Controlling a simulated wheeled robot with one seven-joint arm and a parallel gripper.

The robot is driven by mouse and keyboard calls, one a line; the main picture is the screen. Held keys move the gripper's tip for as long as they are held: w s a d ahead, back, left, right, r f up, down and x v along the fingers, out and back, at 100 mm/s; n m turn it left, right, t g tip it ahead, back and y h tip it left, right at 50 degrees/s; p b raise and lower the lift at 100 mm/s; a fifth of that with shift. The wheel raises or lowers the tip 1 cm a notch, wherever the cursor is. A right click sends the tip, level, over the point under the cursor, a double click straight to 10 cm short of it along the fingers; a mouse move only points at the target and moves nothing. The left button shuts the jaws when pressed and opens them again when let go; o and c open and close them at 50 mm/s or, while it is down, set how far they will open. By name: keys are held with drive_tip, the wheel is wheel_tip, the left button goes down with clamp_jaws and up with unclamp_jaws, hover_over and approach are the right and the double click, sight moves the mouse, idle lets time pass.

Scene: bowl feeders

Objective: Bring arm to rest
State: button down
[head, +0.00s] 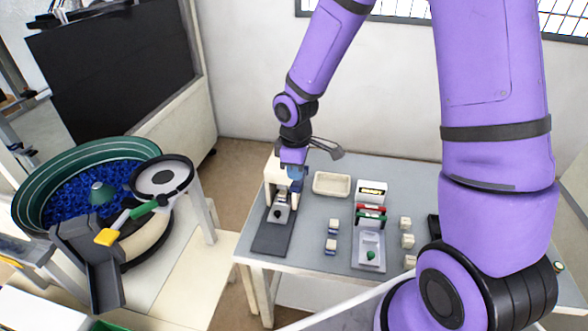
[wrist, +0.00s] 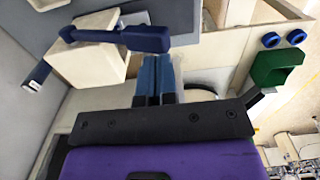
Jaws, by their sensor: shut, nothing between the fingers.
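My purple arm reaches over the grey table from above. My gripper (head: 294,172) is at the table's back left, close to the cream block-like station. In the wrist view its blue fingers (wrist: 155,75) are together, with nothing between them. The cream block (wrist: 90,62) with a dark blue lever (wrist: 125,38) is just left of the fingertips in that view. I cannot tell whether the fingers touch the lever.
The table (head: 312,262) holds a dark base plate (head: 270,239), a cream tray (head: 332,184), a grey fixture (head: 369,255) with a green part, and several small white blocks. A green-rimmed bowl feeder (head: 30,190) with blue parts stands left. A wall is behind.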

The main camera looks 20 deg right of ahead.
drive_tip(key=s+d+r+m+t, duration=0.1)
drive_tip(key=s+d+r+m, duration=0.2)
drive_tip(key=r, duration=0.5)
drive_tip(key=s+d+r+m+t+h, duration=0.1)
drive_tip(key=s+r+m, duration=0.1)
drive_tip(key=s+r, duration=0.5)
drive_tip(key=s+d+r+m+t, duration=0.2)
drive_tip(key=s+d+r+m, duration=0.1)
drive_tip(key=r, duration=0.6)
drive_tip(key=s+r+m+t+y, duration=0.1)
drive_tip(key=s+r+m, duration=0.2)
drive_tip(key=s, duration=0.6)
wheel_tip(320, 180, up, 2)
drive_tip(key=shift+d, duration=0.3)
